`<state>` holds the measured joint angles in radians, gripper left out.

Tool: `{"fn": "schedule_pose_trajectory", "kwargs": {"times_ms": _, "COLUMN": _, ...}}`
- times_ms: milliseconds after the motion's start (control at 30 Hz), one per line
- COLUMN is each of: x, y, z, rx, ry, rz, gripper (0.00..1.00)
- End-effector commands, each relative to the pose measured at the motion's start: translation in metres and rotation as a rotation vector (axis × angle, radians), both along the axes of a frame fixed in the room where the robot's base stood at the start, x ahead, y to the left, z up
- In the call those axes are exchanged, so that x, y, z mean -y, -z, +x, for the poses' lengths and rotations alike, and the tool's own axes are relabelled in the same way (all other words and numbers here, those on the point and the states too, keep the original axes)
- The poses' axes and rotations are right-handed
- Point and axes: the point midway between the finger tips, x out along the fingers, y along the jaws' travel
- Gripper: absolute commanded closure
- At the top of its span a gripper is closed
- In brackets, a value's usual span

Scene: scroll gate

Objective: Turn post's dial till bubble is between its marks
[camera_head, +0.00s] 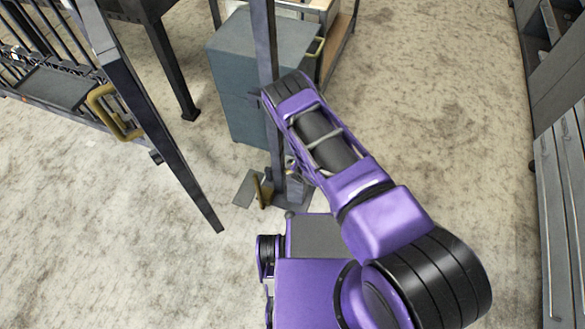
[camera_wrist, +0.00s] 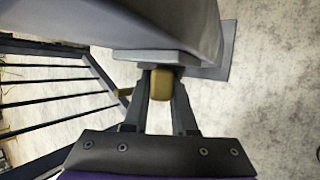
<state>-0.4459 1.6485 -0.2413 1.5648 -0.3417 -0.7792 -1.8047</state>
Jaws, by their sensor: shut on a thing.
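The dark post (camera_head: 265,45) stands upright in the middle of the head view, partly behind my arm. In the wrist view my gripper (camera_wrist: 162,80) has its two fingers closed on a small brass-coloured piece (camera_wrist: 162,90). This piece sits against a grey block (camera_wrist: 165,58) and appears to be the dial's grip. A large grey surface (camera_wrist: 175,20) fills the top of that view. In the head view my arm hides most of the grip area. I see no bubble or marks in either view.
A barred gate (camera_head: 60,88) with a brass handle (camera_head: 115,112) stands at left, beside a dark slanting beam (camera_head: 165,140). A grey-blue cabinet (camera_head: 235,75) stands behind the post. A brass handle (camera_head: 262,190) shows near the post's foot. Grey cabinets (camera_head: 560,200) line the right. Floor at lower left is clear.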

Motion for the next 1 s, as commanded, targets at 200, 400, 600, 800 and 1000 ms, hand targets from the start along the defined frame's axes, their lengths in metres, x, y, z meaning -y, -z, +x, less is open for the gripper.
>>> {"fn": "schedule_pose_trajectory", "kwargs": {"times_ms": 200, "x": 0.0017, "y": 0.0012, "z": -0.0010, "rx": 0.029, "ry": 0.001, "rz": 0.083, "gripper": 1.00}}
{"fn": "schedule_pose_trajectory", "kwargs": {"times_ms": 400, "x": 0.0028, "y": 0.0022, "z": -0.0015, "rx": 0.081, "ry": 0.003, "rz": 0.228, "gripper": 1.00}}
{"fn": "schedule_pose_trajectory", "kwargs": {"times_ms": 600, "x": 0.0026, "y": 0.0021, "z": -0.0011, "rx": 0.142, "ry": 0.003, "rz": 0.393, "gripper": 1.00}}
{"fn": "schedule_pose_trajectory", "kwargs": {"times_ms": 800, "x": 0.0024, "y": 0.0026, "z": -0.0015, "rx": 0.196, "ry": 0.003, "rz": 0.540, "gripper": 1.00}}
{"fn": "schedule_pose_trajectory", "kwargs": {"times_ms": 1000, "x": 0.0018, "y": 0.0021, "z": -0.0011, "rx": 0.236, "ry": 0.002, "rz": 0.651, "gripper": 1.00}}
